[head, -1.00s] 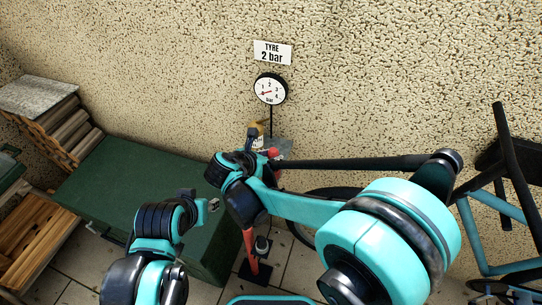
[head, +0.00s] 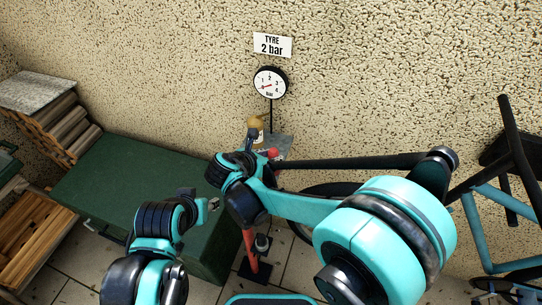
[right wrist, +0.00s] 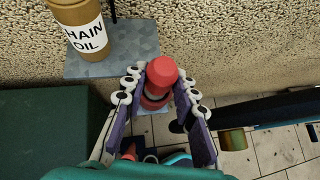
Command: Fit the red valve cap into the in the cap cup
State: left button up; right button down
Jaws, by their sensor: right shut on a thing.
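The red valve cap (right wrist: 162,72) is between the fingers of my right gripper (right wrist: 160,90) in the right wrist view. The fingers close on it from both sides. It is red at the top, with a paler band and a darker red part below. In the head view, a bit of red (head: 273,154) shows beside my right wrist, in front of the small grey shelf (head: 283,143). My right fingers are mostly hidden there. The cap cup cannot be made out clearly in either view. My left gripper (head: 212,204) is over the green chest, away from the shelf; its opening is unclear.
A chain oil bottle (right wrist: 82,32) stands on the shelf (right wrist: 112,50), left of the cap. A round gauge (head: 270,83) hangs on the wall above. The green chest (head: 105,185) is at left, a red floor pump (head: 251,250) below, and a bicycle (head: 490,215) at right.

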jog(key=shift+f+b, duration=0.6)
jog(key=shift+f, duration=0.2)
jog(key=c, duration=1.1)
grip_release()
notch_tip(320, 180, up, 10)
jog(key=shift+r, duration=0.1)
